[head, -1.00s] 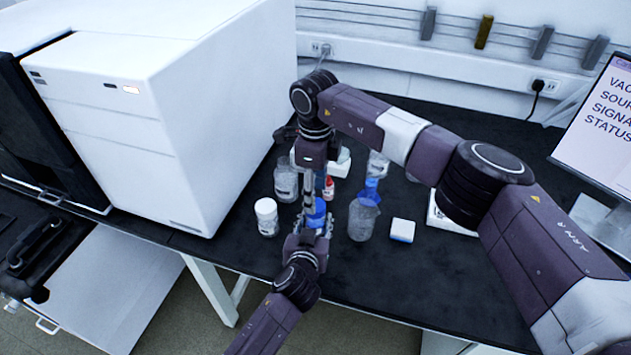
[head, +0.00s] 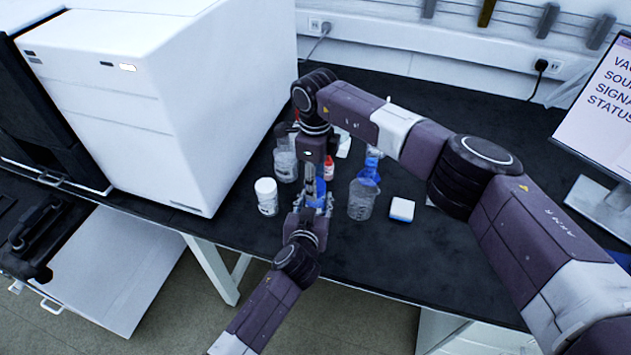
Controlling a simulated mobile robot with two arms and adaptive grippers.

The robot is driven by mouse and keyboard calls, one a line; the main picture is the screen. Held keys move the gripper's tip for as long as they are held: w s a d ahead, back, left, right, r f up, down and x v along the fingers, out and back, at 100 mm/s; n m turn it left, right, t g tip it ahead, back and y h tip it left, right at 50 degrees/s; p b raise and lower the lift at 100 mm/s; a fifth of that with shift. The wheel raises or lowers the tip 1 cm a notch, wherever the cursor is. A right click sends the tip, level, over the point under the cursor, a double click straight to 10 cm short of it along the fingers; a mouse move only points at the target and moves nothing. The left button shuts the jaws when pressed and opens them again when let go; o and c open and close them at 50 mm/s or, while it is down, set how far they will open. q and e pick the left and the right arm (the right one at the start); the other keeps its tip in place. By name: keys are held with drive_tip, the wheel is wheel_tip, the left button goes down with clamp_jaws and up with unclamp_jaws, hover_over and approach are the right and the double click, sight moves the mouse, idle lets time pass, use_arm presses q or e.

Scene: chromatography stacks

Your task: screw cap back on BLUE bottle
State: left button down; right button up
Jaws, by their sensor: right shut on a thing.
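The blue bottle (head: 319,188) stands on the dark bench, mostly hidden behind my two grippers. My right gripper (head: 309,187) points down from above at the bottle's top. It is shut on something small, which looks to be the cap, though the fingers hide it. My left gripper (head: 314,207) reaches in from the front, low down, with its fingers on either side of the blue bottle. Whether they press on it cannot be seen. The contact between cap and bottle neck is hidden too.
A white jar (head: 266,196) stands left, with a clear bottle (head: 285,165) behind it. The large white instrument (head: 150,100) bounds the left side.

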drive_tip(key=shift+c, duration=0.8)
drive_tip(key=o, duration=1.4)
drive_tip(key=shift+r, duration=0.1)
wheel_tip(320, 180, up, 12)
drive_tip(key=shift+f, duration=0.1)
use_arm(q)
drive_tip(key=c, duration=1.1)
unclamp_jaws()
drive_tip(key=shift+c, duration=0.2)
